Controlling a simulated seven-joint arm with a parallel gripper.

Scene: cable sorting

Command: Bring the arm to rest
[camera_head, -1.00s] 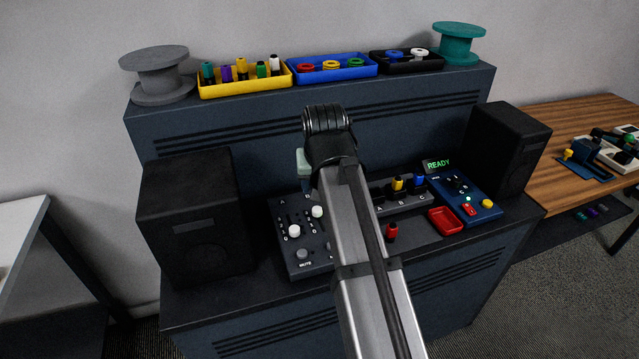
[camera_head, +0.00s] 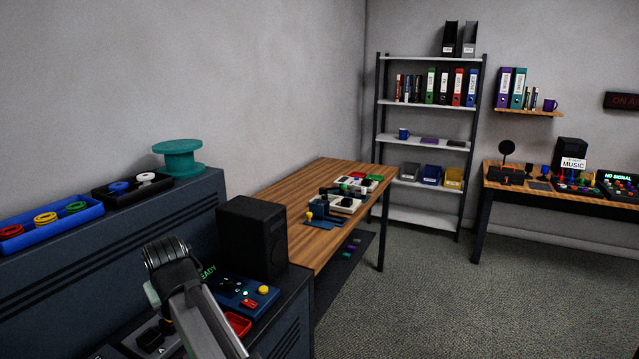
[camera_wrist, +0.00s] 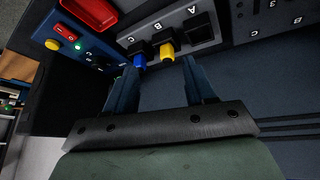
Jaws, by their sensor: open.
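My gripper (camera_wrist: 160,66) is open and empty in the wrist view, its two dark blue fingers spread apart. Past the fingertips, a blue plug (camera_wrist: 139,60) and a yellow plug (camera_wrist: 167,50) stand in a grey socket block (camera_wrist: 182,28) lettered A, B and C. The plugs appear apart from the fingers. In the head view my arm rises over the console at the lower left, and its fingers are hidden there.
A blue panel (camera_head: 242,293) with a yellow knob and a red tray (camera_head: 237,324) lie beside my arm. A black speaker (camera_head: 252,238) stands behind them. A wooden table (camera_head: 290,225) and a shelf unit (camera_head: 430,140) stand farther right.

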